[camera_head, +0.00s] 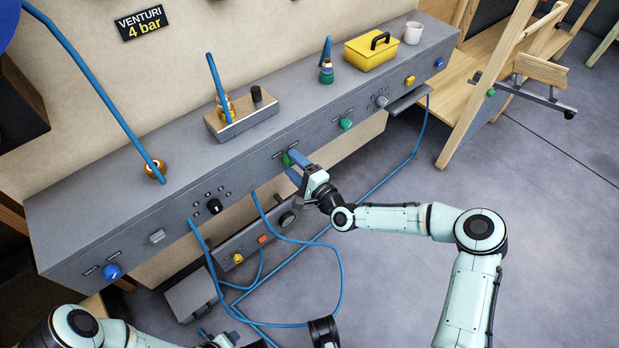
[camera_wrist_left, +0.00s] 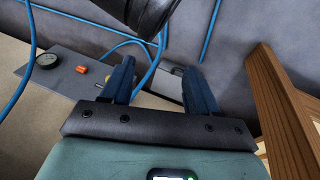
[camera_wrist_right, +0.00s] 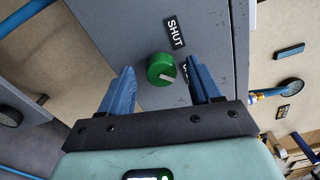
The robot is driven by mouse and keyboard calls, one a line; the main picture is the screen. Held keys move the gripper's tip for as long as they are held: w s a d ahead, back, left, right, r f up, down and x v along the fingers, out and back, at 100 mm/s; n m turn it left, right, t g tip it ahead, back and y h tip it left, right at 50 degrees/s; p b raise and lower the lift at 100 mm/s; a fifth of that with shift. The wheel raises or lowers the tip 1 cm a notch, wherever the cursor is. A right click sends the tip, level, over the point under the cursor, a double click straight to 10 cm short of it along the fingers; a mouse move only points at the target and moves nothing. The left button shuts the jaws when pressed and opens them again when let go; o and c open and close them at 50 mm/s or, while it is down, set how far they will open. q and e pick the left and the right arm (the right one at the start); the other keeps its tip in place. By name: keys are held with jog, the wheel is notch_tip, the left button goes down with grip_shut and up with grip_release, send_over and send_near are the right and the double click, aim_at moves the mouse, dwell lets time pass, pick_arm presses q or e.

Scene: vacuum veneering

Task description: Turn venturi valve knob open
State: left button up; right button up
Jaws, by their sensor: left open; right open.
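A green valve knob (camera_head: 287,159) sits on the front face of the long grey console. In the right wrist view the round knob (camera_wrist_right: 161,69) shows a pale mark on its face, a "SHUT" label (camera_wrist_right: 175,32) beside it and a second label partly hidden by a finger. My right gripper (camera_head: 292,163) is open at the knob. Its blue fingers stand on either side of the knob, with visible gaps and no clear grip. My left gripper (camera_wrist_left: 160,67) is open and empty, low down, away from the knob. A "VENTURI 4 bar" sign (camera_head: 141,22) is on the wall.
The console (camera_head: 120,190) also carries another green knob (camera_head: 346,124), a black knob (camera_head: 214,206) and a blue knob (camera_head: 112,271). Blue hoses (camera_head: 341,270) loop below it. A lower panel (camera_head: 250,243) hangs under the console. Open floor lies to the right.

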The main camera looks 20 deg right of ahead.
pick_arm(q)
jog(key=shift+g+h, duration=0.3)
jog(key=shift+g, duration=0.3)
jog(key=s+r+p, duration=0.1)
jog(key=s+d+r, duration=0.1)
jog(key=s+d+r+p, duration=0.1)
jog(key=s, duration=0.1)
jog(key=shift+d+p, duration=0.1)
jog(key=shift+p, duration=0.2)
pick_arm(e)
jog(key=v, duration=1.2)
jog(key=shift+s+r, duration=0.1)
